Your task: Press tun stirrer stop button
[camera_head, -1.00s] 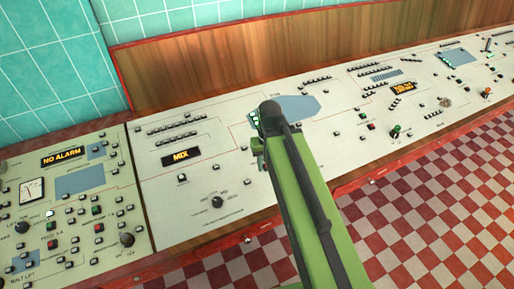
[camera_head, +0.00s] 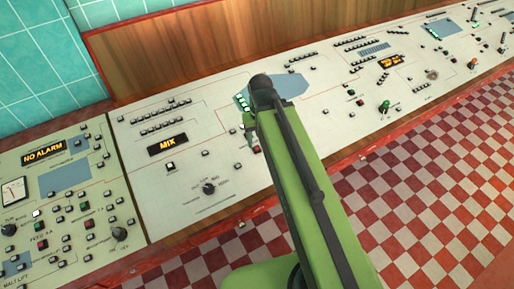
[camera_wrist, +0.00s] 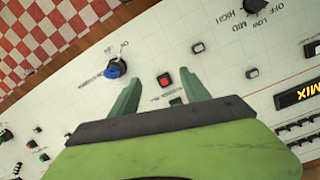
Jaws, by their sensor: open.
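In the wrist view a square red button (camera_wrist: 165,79) sits on the cream control panel, in line with the gap between my fingers and a little beyond their tips. My gripper (camera_wrist: 159,91) is open and empty, its two green fingers apart. I cannot see contact with the panel. The lettering by the red button is too small to read, so I cannot tell if it is the tun stirrer stop button. In the head view my arm covers part of the panel, and a red button (camera_head: 257,149) shows just left of it.
A blue-topped knob (camera_wrist: 115,68) stands close to my left finger in the wrist view. The lit MIX display (camera_head: 167,144) is left of my arm. The checkered floor (camera_head: 420,190) is open.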

